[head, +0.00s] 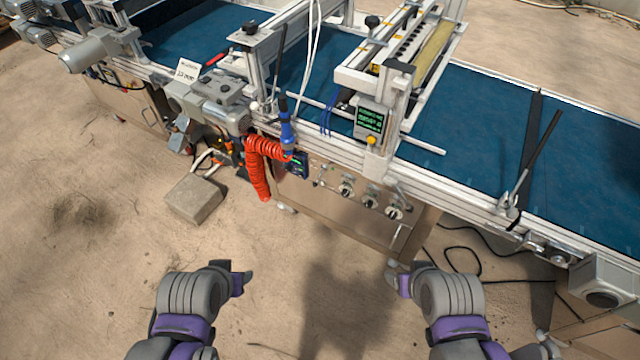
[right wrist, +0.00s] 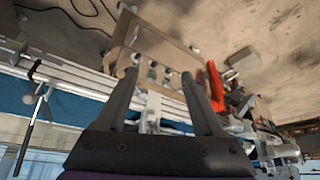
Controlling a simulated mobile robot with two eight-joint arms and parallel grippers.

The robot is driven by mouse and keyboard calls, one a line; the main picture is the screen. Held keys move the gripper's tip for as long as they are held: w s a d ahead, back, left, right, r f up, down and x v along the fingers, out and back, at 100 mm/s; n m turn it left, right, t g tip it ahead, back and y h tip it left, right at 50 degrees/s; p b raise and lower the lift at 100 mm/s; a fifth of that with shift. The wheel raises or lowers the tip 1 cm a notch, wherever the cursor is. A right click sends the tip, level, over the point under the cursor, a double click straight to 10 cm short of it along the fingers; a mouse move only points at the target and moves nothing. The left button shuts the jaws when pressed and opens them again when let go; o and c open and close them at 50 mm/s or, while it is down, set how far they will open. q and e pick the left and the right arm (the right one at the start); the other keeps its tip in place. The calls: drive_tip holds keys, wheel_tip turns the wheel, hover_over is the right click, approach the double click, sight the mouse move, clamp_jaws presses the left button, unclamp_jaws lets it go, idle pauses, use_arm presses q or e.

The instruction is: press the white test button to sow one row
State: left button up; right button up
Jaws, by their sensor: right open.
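The seeder's control box (head: 370,118) with a lit green screen stands on the machine's near rail, with a yellow knob (head: 371,140) below the screen. I cannot make out a white test button for certain. A steel panel (head: 330,193) with several round knobs is below the rail; it also shows in the right wrist view (right wrist: 170,45). My right gripper (head: 397,279) is low in front of the machine, apart from it. In the right wrist view its two fingers (right wrist: 160,85) are spread and empty. My left gripper (head: 244,280) is at lower left, touching nothing; its fingers are unclear.
The blue conveyor belt (head: 475,118) runs across behind the rail. A red coiled hose (head: 258,170) hangs left of the panel. A grey block (head: 194,198) lies on the sandy ground. Black cables (head: 463,262) lie at right. The ground between my grippers is clear.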

clamp_jaws()
idle(0.3)
idle(1.5)
